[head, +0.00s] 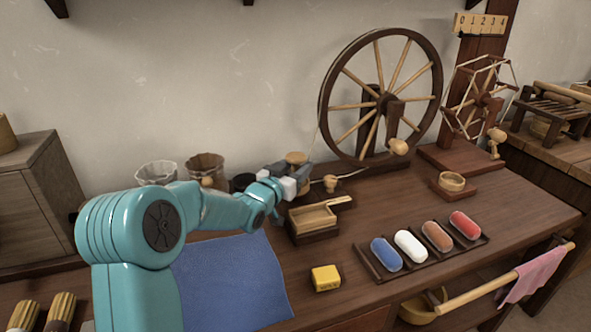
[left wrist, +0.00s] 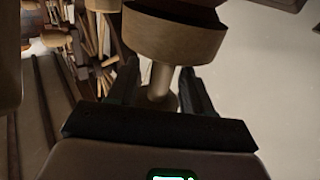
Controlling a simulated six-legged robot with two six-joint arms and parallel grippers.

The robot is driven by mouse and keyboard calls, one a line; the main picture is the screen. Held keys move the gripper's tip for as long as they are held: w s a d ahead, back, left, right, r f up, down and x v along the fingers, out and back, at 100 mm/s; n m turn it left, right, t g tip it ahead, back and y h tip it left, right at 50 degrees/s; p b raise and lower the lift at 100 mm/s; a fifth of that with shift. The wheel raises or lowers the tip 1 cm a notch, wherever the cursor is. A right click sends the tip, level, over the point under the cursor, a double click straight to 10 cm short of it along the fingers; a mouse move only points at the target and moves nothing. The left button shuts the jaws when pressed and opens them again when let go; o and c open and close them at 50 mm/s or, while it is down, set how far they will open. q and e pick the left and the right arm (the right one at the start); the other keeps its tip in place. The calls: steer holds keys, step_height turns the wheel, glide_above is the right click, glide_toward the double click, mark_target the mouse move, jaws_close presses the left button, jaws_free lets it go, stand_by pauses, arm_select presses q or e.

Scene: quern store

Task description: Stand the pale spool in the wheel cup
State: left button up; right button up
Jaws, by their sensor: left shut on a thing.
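My left gripper (head: 298,178) is shut on the pale spool (head: 297,158), whose round pale top shows above the fingers, near the spinning wheel's left side. In the left wrist view the spool's wide wooden disc (left wrist: 172,40) and pale stem (left wrist: 160,80) show, with the stem between the dark fingers of the left gripper (left wrist: 160,88). A small pale turned piece (head: 330,183) stands on the dark board just right of the gripper. A round wooden cup (head: 452,182) stands on a dark base farther right. I cannot tell which is the wheel cup. My right gripper is not in view.
The spinning wheel (head: 381,101) stands at the back. A wooden box (head: 314,219) is just in front of the gripper. A tray (head: 425,257) holds several coloured rolls. A yellow block (head: 326,278) and blue cloth (head: 235,285) lie in front. Two lined buckets stand behind my arm.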

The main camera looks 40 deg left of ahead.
arm_select(q)
steer(key=shift+f+b, duration=0.35)
steer(key=shift+b, duration=0.15)
steer(key=o, duration=1.1)
steer(key=shift+c, duration=0.2)
steer(key=shift+r+p, duration=0.25)
steer(key=shift+p, duration=0.05)
steer(key=shift+r+p, duration=0.5)
steer(key=shift+p, duration=0.05)
steer(key=v, duration=1.2)
steer(key=shift+f, duration=0.3)
